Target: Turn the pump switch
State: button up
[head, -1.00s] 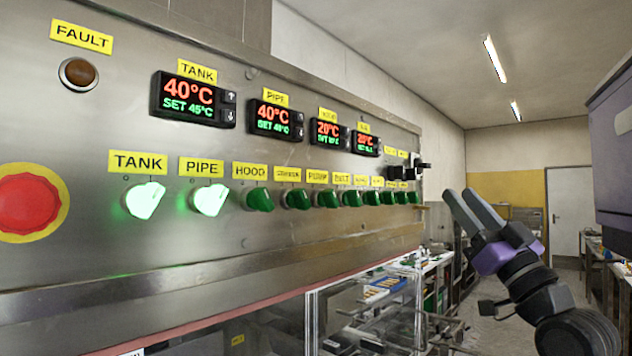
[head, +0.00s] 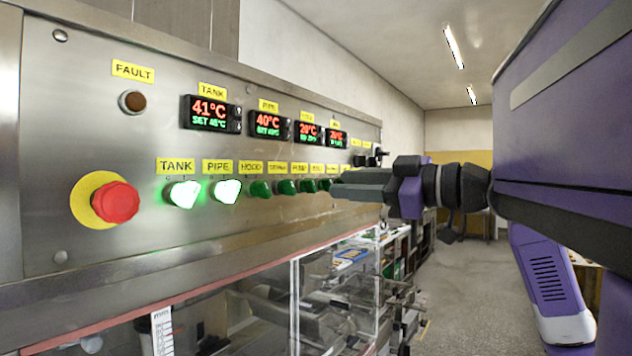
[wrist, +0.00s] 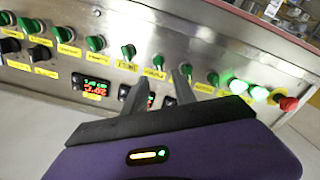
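The pump switch (head: 308,186) is a green unlit knob under a yellow label on the steel panel, left of my fingertips in the head view. In the wrist view, where the panel appears upside down, the pump switch (wrist: 158,61) shows between and just beyond my two fingertips. My gripper (head: 335,184) points left at the panel; its fingers (wrist: 160,73) are spread apart with nothing between them. A gap to the knob seems to remain, but its depth is hard to judge. The fingers hide some knobs farther along the row in the head view.
Lit tank (head: 184,193) and pipe (head: 228,190) knobs, the hood knob (head: 260,188) and another green knob (head: 287,187) stand left of the pump switch. A red emergency button (head: 115,202) sticks out farther left. Temperature displays (head: 210,114) sit above. Clear guards (head: 340,285) are below.

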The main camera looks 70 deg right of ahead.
aim_at(313, 183)
jog(key=p+x, duration=0.1)
jog(key=x, duration=0.5)
jog(key=shift+w+d+p, duration=0.15)
jog(key=shift+w+p, duration=0.1)
jog(key=shift+p, duration=0.1)
grip_shut()
